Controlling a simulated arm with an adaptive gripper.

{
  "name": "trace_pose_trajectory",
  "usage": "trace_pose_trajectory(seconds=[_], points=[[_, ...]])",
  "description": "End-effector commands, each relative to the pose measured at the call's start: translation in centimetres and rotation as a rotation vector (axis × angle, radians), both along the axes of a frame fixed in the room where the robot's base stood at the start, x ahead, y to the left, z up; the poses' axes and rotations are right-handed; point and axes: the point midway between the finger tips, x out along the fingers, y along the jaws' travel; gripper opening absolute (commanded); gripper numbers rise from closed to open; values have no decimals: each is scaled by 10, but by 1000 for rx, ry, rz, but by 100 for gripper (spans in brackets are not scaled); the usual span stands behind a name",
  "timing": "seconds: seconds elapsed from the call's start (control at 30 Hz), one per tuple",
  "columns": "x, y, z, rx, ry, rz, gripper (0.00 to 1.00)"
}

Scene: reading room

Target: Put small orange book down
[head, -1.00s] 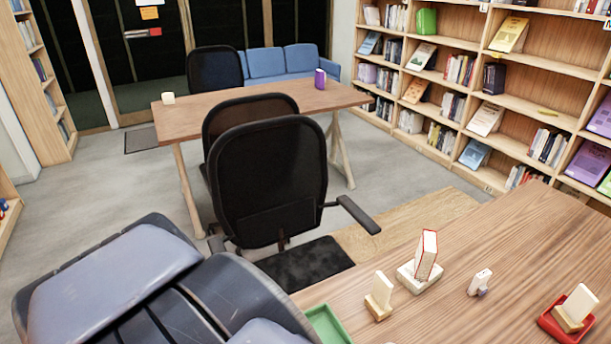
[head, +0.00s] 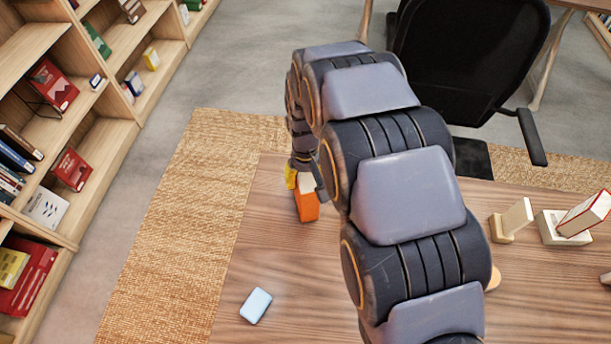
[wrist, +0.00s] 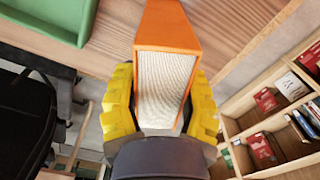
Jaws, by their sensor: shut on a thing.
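The small orange book (head: 307,208) is over the far left part of the wooden table (head: 285,265) in the head view. In the wrist view the book (wrist: 168,28) shows its orange cover and pale page edges. My gripper (wrist: 163,90) has its yellow fingers closed on both sides of it. In the head view my gripper (head: 297,178) is partly hidden behind my arm. I cannot tell whether the book touches the table.
A light blue box (head: 256,305) lies on the table nearer the front. To the right, a wooden bookend (head: 512,219) and a red-edged white book (head: 585,213) on a pale stand share the table. A green tray (wrist: 50,18) shows in the wrist view. Bookshelves (head: 95,130) stand left.

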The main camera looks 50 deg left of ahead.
Motion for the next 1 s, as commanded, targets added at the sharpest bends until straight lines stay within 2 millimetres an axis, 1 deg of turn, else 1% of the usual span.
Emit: trace_pose_trajectory(seconds=[0.03,0.27,0.37,0.4,0.43,0.47,0.73,0.83,0.93,1.0], points=[[0,1,-3,2,-1,1,10],[0,1,-3,4,-2,0,10],[0,1,-5,3,-1,0,10],[0,1,-6,3,-1,0,52],[0,1,-6,3,-1,-1,64],[0,1,-5,3,-1,-1,70],[0,0,-5,3,-1,0,70],[0,0,-2,3,-1,0,70],[0,1,9,4,-2,-1,70],[1,1,22,5,-2,-1,70]])
